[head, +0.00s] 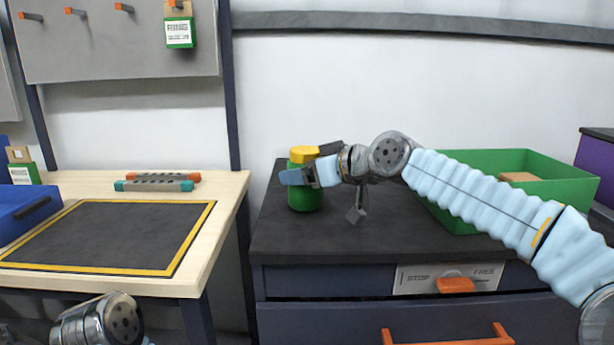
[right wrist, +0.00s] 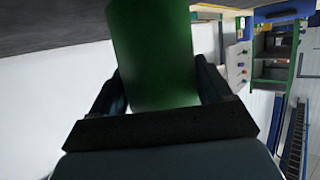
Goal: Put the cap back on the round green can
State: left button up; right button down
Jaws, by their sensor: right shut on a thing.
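The round green can (head: 305,199) stands upright near the left edge of the dark-topped cabinet. The yellow cap (head: 303,153) shows at the top of the can; I cannot tell whether it is fully seated. My right gripper (head: 299,177) is shut on the can from the right, with one blue finger across its front. In the right wrist view the green can (right wrist: 152,55) fills the space between the two dark fingers; the cap does not show there. Only a wrist joint of my left arm shows at the bottom left of the head view; its gripper is out of sight.
A green open bin (head: 555,188) with a brown item sits right on the cabinet top (head: 270,228). The cabinet's front has orange handles (head: 455,285). A wooden table (head: 222,200) with a dark yellow-edged mat (head: 110,238), bars and a blue tray stands left, across a gap.

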jog(key=shift+f, duration=0.2)
jog(key=shift+f, duration=0.15)
grip_release()
jog(key=b+v, duration=0.3)
jog(key=v, duration=0.9)
jog(key=shift+s, duration=0.1)
